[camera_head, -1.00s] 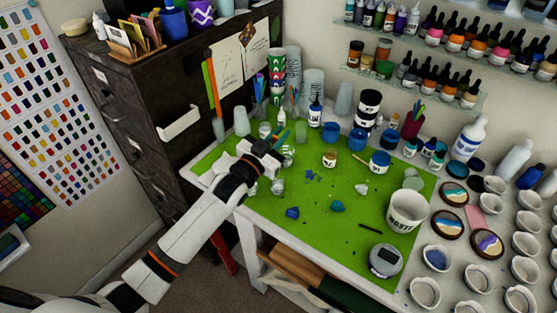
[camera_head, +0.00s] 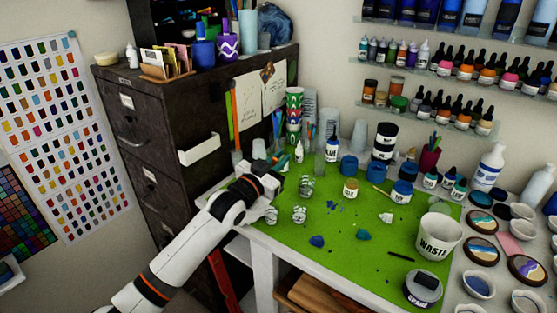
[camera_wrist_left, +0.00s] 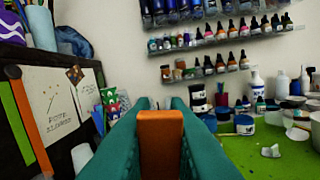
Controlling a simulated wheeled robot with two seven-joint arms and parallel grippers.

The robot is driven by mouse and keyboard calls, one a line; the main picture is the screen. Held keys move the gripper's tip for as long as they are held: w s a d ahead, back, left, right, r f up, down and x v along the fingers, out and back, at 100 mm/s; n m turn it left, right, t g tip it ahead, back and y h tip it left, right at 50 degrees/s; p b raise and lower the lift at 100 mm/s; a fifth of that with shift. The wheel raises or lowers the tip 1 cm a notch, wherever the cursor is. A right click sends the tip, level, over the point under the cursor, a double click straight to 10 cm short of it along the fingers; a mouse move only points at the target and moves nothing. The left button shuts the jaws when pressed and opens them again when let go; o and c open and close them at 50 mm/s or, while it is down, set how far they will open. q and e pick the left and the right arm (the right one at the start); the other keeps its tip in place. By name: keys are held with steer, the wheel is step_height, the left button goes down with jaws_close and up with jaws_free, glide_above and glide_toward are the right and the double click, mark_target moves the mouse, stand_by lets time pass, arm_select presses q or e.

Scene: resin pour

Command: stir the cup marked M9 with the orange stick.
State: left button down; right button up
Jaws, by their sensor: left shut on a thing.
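My left gripper (camera_head: 281,165) is over the left part of the green mat, behind two small clear cups. In the left wrist view its teal fingers (camera_wrist_left: 160,108) are shut on an orange piece (camera_wrist_left: 160,140), seen nearly end-on, which I take as the orange stick. Its far end is hidden. Clear cups (camera_head: 305,186) stand right of the gripper, nearer the front (camera_head: 300,215) and below the wrist (camera_head: 270,215). Their marks are too small to read, so I cannot tell which is M9. My right gripper is not in view.
A dark cabinet (camera_head: 150,140) stands close on the left, with orange and green strips (camera_head: 235,118) by its side. Bottles and tall cups line the mat's back. A WASTE cup (camera_head: 438,236) and a grey round device (camera_head: 422,288) stand at right. The mat's middle is fairly clear.

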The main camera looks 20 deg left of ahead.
arm_select(q)
steer(key=shift+w+a+f+b, duration=0.1)
steer(key=shift+f+b, duration=1.4)
steer(key=shift+f, duration=0.8)
steer(key=shift+w+a+f+b, duration=0.1)
steer(key=shift+f+b, duration=1.4)
steer(key=shift+f, duration=0.8)
